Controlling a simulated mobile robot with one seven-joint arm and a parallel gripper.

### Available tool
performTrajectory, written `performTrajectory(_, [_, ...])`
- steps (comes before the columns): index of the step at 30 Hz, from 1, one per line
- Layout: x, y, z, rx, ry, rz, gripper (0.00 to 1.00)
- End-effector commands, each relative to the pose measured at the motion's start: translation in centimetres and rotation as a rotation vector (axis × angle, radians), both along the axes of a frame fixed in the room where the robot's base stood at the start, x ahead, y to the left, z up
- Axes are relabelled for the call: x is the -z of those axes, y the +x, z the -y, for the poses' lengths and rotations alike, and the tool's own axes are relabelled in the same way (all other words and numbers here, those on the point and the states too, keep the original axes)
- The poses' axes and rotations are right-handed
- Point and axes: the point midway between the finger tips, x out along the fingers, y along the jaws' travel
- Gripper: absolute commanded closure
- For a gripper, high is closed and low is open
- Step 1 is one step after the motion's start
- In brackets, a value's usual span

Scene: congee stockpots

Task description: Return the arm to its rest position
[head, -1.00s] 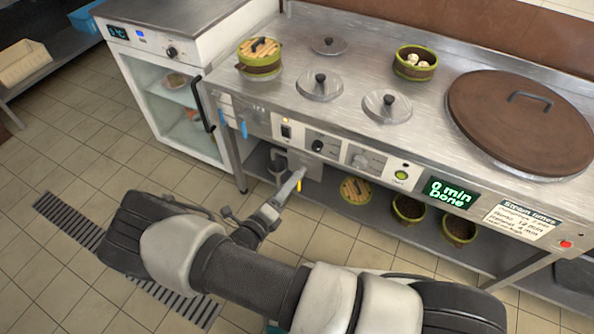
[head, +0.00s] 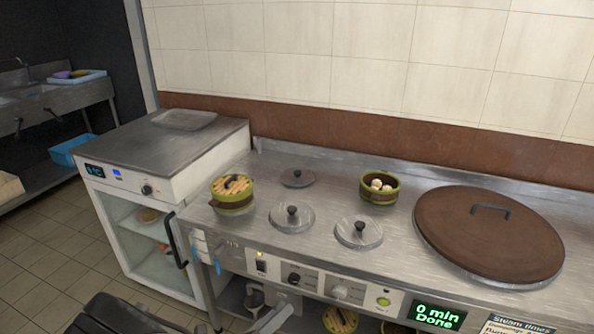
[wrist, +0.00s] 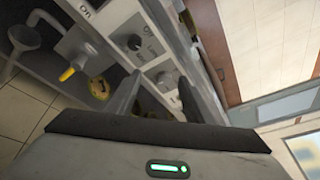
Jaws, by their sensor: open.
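My gripper (wrist: 160,95) shows in the wrist view with its two dark fingers apart and nothing between them. It is in front of the stove's control panel (wrist: 150,55), and that view is tilted.
The steel counter (head: 345,185) holds a green steamer with a lid (head: 232,195), an open steamer with buns (head: 380,188), several small lids and a large brown lid (head: 490,235). A glass-door cabinet (head: 150,245) stands left.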

Motion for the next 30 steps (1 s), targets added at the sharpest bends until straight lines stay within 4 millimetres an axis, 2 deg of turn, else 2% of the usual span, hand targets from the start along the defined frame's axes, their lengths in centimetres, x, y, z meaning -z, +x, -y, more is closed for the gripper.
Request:
performTrajectory(1, [-2.4, 0.5, 1.5, 0.115, 0.112, 0.027, 0.53])
performTrajectory(7, [-9.6, -0.2, 7.7, 0.563, 0.526, 0.168, 0.53])
performTrajectory(15, [-18.1, -3.7, 14.3, 1.132, 1.042, 0.444, 0.53])
performTrajectory(24, [-26.4, -9.3, 18.7, 1.696, 1.577, 0.842, 0.53])
performTrajectory(30, [-30.7, -12.7, 20.0, 1.979, 1.891, 1.109, 0.53])
